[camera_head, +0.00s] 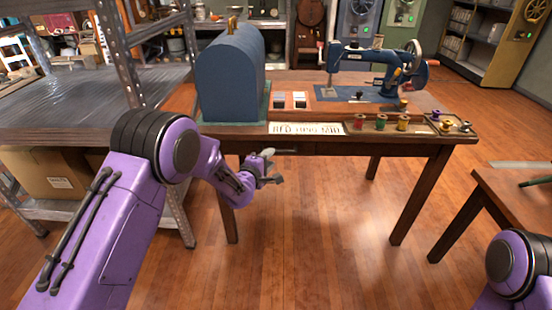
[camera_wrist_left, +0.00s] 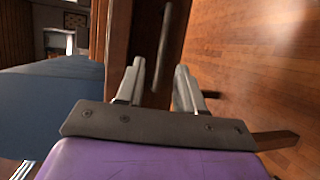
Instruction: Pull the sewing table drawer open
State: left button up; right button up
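The wooden sewing table (camera_head: 375,139) stands ahead. Its drawer front (camera_head: 335,149) lies under the tabletop's near edge and looks flush with the frame. A thin bar handle (camera_head: 286,151) shows beside my left gripper (camera_head: 268,167), which is just in front of the drawer. In the left wrist view, the bar handle (camera_wrist_left: 162,45) runs along the dark drawer front (camera_wrist_left: 145,38). My left gripper (camera_wrist_left: 160,76) is open there, its fingers pointing at the drawer with the bar lined up between them. Contact cannot be told. My right gripper is out of view.
On the tabletop are a blue case (camera_head: 232,75), a blue sewing machine (camera_head: 375,65), a label card (camera_head: 307,128) and several thread spools. A metal shelf (camera_head: 85,100) stands close on the left. Another wooden table (camera_head: 515,200) is at right. The floor in front is clear.

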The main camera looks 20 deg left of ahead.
pick_arm(q)
jog(key=x, duration=0.6)
jog(key=shift+f+b, duration=0.15)
jog(key=shift+b, duration=0.25)
grip_shut()
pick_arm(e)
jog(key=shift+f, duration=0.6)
